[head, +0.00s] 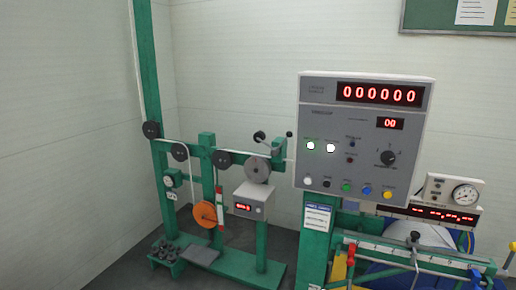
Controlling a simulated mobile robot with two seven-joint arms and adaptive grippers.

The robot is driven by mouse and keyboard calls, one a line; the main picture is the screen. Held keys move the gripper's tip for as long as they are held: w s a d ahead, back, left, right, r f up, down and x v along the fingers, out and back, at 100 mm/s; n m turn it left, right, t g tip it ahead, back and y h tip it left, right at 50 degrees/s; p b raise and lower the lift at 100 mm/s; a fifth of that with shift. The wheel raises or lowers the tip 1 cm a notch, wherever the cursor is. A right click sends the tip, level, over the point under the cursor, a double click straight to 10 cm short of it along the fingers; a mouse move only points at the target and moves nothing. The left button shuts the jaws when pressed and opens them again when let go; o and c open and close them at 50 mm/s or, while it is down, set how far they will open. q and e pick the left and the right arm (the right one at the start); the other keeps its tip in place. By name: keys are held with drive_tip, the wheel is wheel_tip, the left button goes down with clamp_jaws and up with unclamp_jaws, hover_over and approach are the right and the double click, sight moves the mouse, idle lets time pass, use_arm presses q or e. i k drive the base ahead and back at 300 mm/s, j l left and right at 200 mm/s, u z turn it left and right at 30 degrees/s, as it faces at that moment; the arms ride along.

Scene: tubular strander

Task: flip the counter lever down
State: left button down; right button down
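A grey counter box (250,203) with a small red display is mounted on the green stand at the picture's middle. A dark grey wheel (258,169) sits just above it. Above the wheel, a short arm with a black ball end (259,137) points up and to the left. To its right, a thin rod with a small grey knob (289,134) stands upright beside the control panel. I cannot tell for certain which of these is the counter lever. Neither of my grippers is in the head view.
A grey control panel (330,174) with a red zero readout stands on a green post to the right. A dial gauge (464,194) and a green frame with a ruler bar (400,254) are at the lower right. Weights (165,254) sit at the lower left.

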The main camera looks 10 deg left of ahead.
sight(282, 143)
drive_tip(key=j, duration=0.25)
drive_tip(key=i+j+z, duration=0.1)
drive_tip(key=z, duration=0.55)
drive_tip(key=i+j+z, duration=0.55)
drive_tip(key=i+j, duration=0.2)
drive_tip(key=j, duration=0.2)
drive_tip(key=i+j, duration=0.2)
drive_tip(key=j, duration=0.15)
drive_tip(key=i+j, duration=0.25)
drive_tip(key=i+j+z, duration=0.1)
drive_tip(key=j, duration=0.35)
drive_tip(key=i, duration=0.1)
